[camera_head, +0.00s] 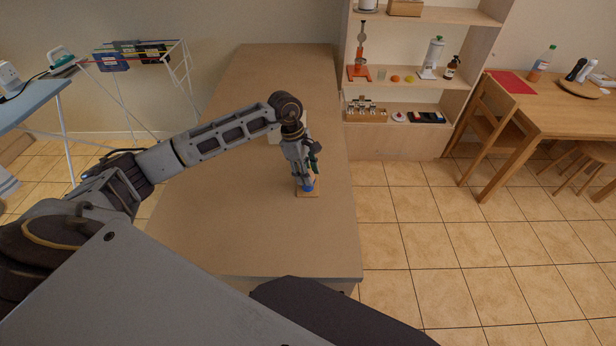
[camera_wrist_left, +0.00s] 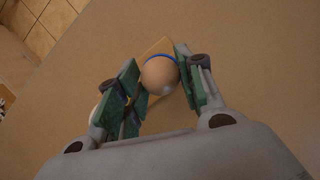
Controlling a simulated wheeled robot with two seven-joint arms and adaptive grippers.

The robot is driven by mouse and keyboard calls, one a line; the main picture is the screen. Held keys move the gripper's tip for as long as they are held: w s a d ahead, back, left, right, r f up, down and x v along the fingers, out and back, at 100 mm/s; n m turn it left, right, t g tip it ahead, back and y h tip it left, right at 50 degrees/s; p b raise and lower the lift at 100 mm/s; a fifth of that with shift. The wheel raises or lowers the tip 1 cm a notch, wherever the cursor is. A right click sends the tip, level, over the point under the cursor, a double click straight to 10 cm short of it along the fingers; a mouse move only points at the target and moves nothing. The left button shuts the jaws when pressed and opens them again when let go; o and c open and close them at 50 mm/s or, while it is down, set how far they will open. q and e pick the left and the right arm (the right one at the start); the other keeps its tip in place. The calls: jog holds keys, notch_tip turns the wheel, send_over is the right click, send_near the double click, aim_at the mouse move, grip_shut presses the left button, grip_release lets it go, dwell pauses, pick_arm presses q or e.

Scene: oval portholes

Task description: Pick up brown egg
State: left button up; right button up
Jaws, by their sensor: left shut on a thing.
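The brown egg (camera_wrist_left: 160,77) sits between the green-padded fingers of my left gripper (camera_wrist_left: 161,82) in the left wrist view. The left gripper is shut on it. A blue band, likely part of an egg cup (camera_wrist_left: 163,56), curves around the egg's far side, above a small wooden board (camera_wrist_left: 157,47). In the head view my left gripper (camera_head: 308,178) points down at the table, with a bit of blue (camera_head: 308,187) at its tips. The egg is hidden there. The board (camera_head: 308,194) also shows under it. My right gripper is not in view.
The long brown table (camera_head: 240,225) is mostly bare. A shelf (camera_head: 408,96) with several items stands beyond the table. A chair (camera_head: 490,130) and wooden table (camera_head: 570,116) are at right.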

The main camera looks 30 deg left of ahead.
pick_arm(q)
jog(key=shift+r, duration=0.1)
jog(key=shift+r, duration=0.55)
notch_tip(320, 180, up, 8)
jog(key=shift+b, duration=0.75)
jog(key=shift+r, duration=0.35)
